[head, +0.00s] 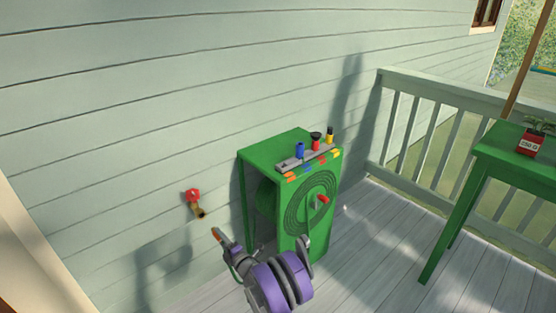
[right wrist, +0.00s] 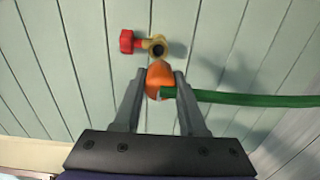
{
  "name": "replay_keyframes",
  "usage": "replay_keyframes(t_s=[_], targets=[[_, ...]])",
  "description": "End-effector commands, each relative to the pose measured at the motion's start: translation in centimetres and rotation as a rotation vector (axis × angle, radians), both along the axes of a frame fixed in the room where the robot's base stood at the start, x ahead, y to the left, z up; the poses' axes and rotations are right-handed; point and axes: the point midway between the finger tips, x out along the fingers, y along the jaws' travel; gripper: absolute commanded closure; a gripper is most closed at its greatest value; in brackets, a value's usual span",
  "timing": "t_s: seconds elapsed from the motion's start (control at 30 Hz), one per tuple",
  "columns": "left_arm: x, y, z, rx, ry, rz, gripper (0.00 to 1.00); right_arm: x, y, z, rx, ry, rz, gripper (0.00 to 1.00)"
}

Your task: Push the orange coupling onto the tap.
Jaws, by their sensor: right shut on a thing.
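The tap has a brass spout (head: 199,212) and a red handle (head: 193,195) and sticks out of the wall. In the right wrist view, its round brass mouth (right wrist: 157,47) faces me, with the red handle (right wrist: 127,41) to its left. My right gripper (head: 222,240) is shut on the orange coupling (head: 216,232), to the lower right of the tap in the head view. In the right wrist view, the coupling (right wrist: 158,72) sits between the two fingers, just below the tap mouth, apparently apart from it. My left gripper is not in view.
A green hose (right wrist: 240,97) runs from the coupling to the right. A green hose-reel cabinet (head: 262,150) stands right of the tap, with a grey rack (head: 290,164) of blue, red and yellow-topped pieces. A green table (head: 500,150) stands by the railing (head: 440,92).

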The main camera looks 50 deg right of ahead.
Motion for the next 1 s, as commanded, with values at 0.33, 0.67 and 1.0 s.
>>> replay_keyframes(t_s=[0.33,0.67,1.0], targets=[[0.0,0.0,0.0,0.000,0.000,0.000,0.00,0.4,0.1,0.0,0.000,0.000,0.001,1.00],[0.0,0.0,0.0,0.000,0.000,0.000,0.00,1.3,-0.1,0.0,-0.001,0.000,0.002,1.00],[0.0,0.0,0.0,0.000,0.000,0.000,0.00,4.5,-0.7,0.0,0.000,0.000,0.002,1.00]])
